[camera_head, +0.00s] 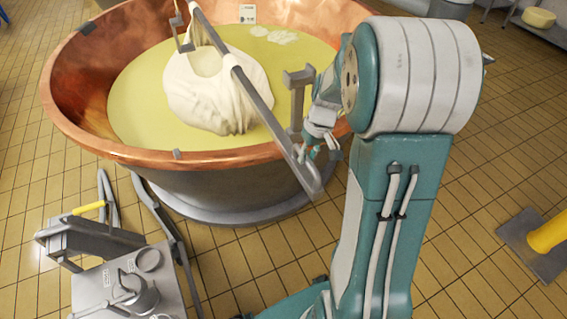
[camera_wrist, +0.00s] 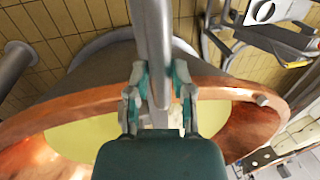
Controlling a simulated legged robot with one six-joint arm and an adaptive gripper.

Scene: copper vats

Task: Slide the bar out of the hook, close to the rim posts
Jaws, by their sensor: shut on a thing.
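A long grey metal bar (camera_head: 250,92) slants over the copper vat from the far rim to beyond the near rim. Its near end (camera_head: 312,187) sticks out past the rim. My gripper (camera_head: 309,150) is shut on the bar near this end; the wrist view shows the bar (camera_wrist: 152,40) between the fingers (camera_wrist: 160,88). A grey rim post (camera_head: 297,103) with a forked top stands just right of the bar, apart from it in the picture. A bent grey metal piece (camera_head: 183,32), hook or far post, is by the bar's far end; whether they touch is unclear.
A white cloth bundle (camera_head: 215,95) sits in the yellow liquid (camera_head: 135,100), under the bar. The copper rim (camera_head: 235,156) is close below my gripper. A metal cart (camera_head: 130,285) stands front left, and a yellow post (camera_head: 549,235) stands right. Tiled floor is clear between.

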